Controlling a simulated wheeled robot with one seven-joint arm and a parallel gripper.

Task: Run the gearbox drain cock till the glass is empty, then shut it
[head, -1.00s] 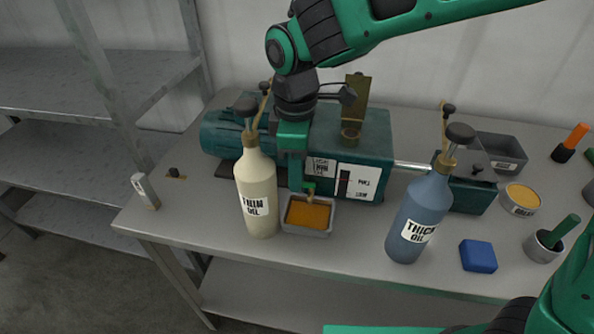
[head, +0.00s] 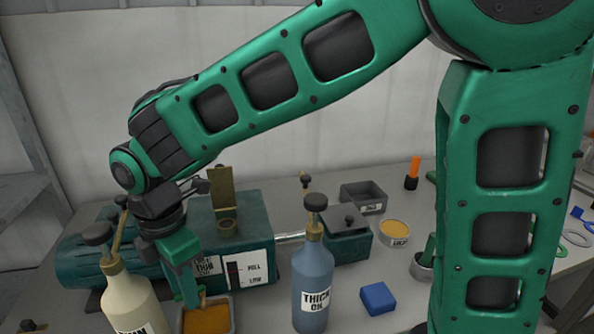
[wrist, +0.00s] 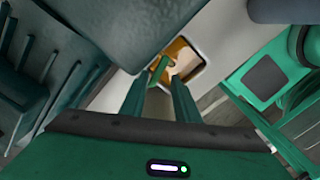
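The teal gearbox (head: 258,222) stands at the back left of the bench, its filler lid raised. Its white front plate has a narrow dark sight glass (head: 233,273) beside the words FULL and LOW; the level in it is too small to read. My gripper (head: 189,298) points down in front of the gearbox, above a grey tray (head: 234,318) holding amber oil. In the wrist view my two fingers (wrist: 160,88) stand apart, with the green cock handle (wrist: 159,68) at the gap between their tips. Whether they touch it is unclear. The cock's outlet is mostly hidden.
A cream THIN OIL bottle (head: 130,303) stands close left of my gripper. A blue THICK OIL bottle (head: 313,282) stands to the right. A blue block (head: 378,298), a grease tin (head: 394,233) and a grey bin (head: 364,197) lie farther right.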

